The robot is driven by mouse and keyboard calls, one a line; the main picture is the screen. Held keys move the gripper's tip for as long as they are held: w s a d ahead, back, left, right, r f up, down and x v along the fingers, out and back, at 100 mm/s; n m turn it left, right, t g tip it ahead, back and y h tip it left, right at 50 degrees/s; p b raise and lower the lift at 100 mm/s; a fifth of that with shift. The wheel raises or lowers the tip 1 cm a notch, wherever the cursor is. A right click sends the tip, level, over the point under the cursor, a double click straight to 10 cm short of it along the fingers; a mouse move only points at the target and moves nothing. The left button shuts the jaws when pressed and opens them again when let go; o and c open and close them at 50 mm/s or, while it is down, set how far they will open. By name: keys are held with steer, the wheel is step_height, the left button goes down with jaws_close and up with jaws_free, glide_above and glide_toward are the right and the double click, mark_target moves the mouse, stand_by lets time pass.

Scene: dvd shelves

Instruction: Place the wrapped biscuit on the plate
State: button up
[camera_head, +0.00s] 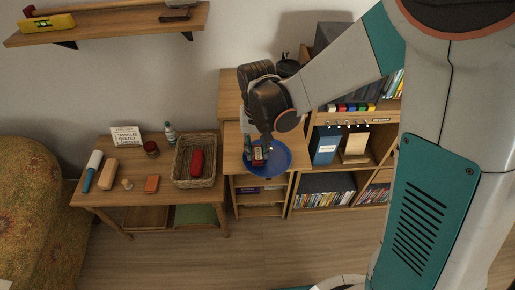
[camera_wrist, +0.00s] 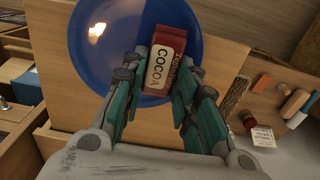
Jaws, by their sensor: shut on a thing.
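In the head view, the packet (camera_head: 258,154) is over the plate, with my gripper (camera_head: 263,143) above. Whether it touches the plate is unclear.
Left of the plate, a low wooden table (camera_head: 135,197) holds a wicker basket (camera_head: 181,178) with a red item in it, an orange block (camera_head: 152,184), a bottle (camera_head: 170,134) and other small things. A bookcase (camera_head: 300,178) with DVDs stands at right.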

mark_target(257, 151)
steer(key=shift+f+b, duration=0.3)
steer(key=o, duration=0.8)
steer(key=shift+r, duration=0.1)
step_height(257, 151, up, 13)
steer(key=p, duration=0.4)
steer(key=shift+f, duration=0.2)
